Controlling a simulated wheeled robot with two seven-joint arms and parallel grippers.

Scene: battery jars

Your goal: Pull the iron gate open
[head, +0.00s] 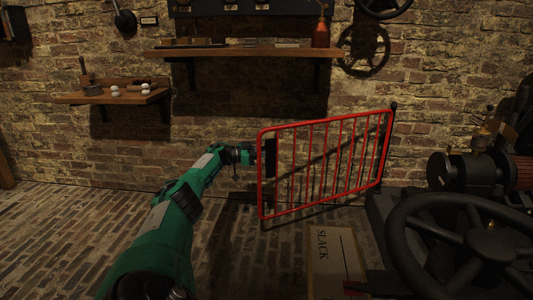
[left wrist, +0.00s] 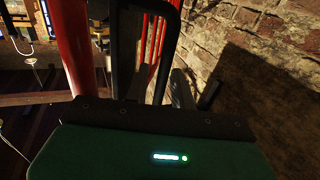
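The red barred iron gate (head: 311,121) stands upright at the right of centre in the head view. Its far right end meets a dark post (head: 386,140). My left gripper (head: 265,157) is at the gate's near left upright, with dark parts showing just behind the bars. In the left wrist view a thick red upright (left wrist: 75,45) runs close beside a black frame-like part, with thinner red bars beyond. The fingertips are partly hidden, so I cannot tell whether they are shut on the upright. My right gripper is not in view.
A large dark handwheel (head: 478,242) and machinery fill the right side. Wall shelves (head: 240,53) hang behind. The floor at left (head: 60,235) is clear.

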